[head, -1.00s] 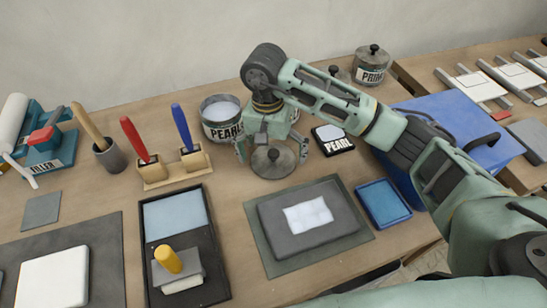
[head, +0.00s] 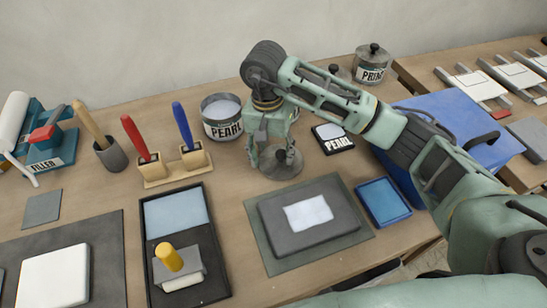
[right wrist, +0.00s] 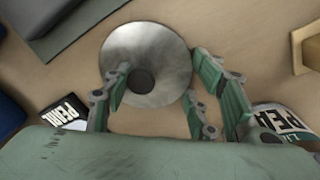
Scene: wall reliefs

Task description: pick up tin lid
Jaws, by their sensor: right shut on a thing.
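The round grey tin lid (head: 284,166) with a dark knob is at the middle of the bench, behind the grey slab. My right gripper (head: 272,152) is above it, pointing down, with its fingers shut on the lid. In the right wrist view the lid (right wrist: 165,50) and its dark knob show between and beyond the fingers of my right gripper (right wrist: 158,80). The exact contact is partly hidden. Whether the lid touches the bench is hard to tell. The open PEARL tin (head: 222,122) stands just behind and left. My left gripper is not in view.
A dark slab with a white patch (head: 308,214) lies in front of the lid. A small PEARL-labelled item (head: 334,139) and a blue tray (head: 384,201) are to the right. A wooden stand (head: 178,166) with red- and blue-handled tools is left. A lidded PRIMER-like jar (head: 371,66) stands behind.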

